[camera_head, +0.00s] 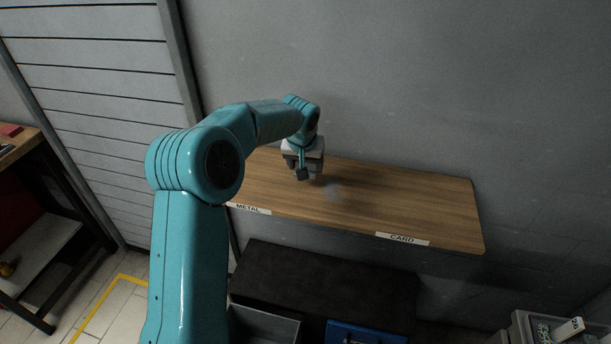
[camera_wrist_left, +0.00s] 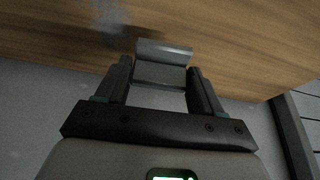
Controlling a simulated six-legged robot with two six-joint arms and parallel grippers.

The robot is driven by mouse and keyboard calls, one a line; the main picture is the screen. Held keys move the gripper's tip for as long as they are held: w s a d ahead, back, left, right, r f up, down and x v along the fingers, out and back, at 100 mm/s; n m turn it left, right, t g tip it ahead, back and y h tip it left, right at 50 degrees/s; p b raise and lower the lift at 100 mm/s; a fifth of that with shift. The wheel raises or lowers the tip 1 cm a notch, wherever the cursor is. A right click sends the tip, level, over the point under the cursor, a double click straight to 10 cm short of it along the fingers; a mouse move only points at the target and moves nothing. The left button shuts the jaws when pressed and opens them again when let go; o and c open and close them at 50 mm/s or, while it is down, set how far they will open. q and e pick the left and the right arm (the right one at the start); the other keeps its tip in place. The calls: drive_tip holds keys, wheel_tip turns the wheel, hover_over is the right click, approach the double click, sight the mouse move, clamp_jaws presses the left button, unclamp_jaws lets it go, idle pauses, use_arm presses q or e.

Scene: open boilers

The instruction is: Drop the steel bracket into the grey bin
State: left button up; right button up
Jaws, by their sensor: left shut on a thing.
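My left gripper (camera_head: 308,174) is over the wooden shelf, near its left half and behind the METAL label. In the left wrist view the same gripper (camera_wrist_left: 161,68) is shut on the steel bracket (camera_wrist_left: 161,74), a bent grey metal piece between the fingertips. I cannot tell whether the bracket touches the shelf; in the head view it is not clearly made out. The grey bin (camera_head: 265,322) shows at the bottom, below the shelf and partly cut off by the frame, to the right of my left arm. My right gripper is out of view.
The wooden shelf (camera_head: 420,205) has METAL (camera_head: 248,208) and CARD (camera_head: 402,239) labels on its front edge. A dark surface (camera_head: 325,278) lies below it. A blue bin (camera_head: 365,333) is right of the grey bin. A grey box with items (camera_head: 560,328) stands at bottom right.

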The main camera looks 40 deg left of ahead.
use_arm(q)
wheel_tip(320, 180, up, 15)
drive_tip(key=shift+r+p, duration=0.2)
drive_tip(key=shift+p, duration=0.2)
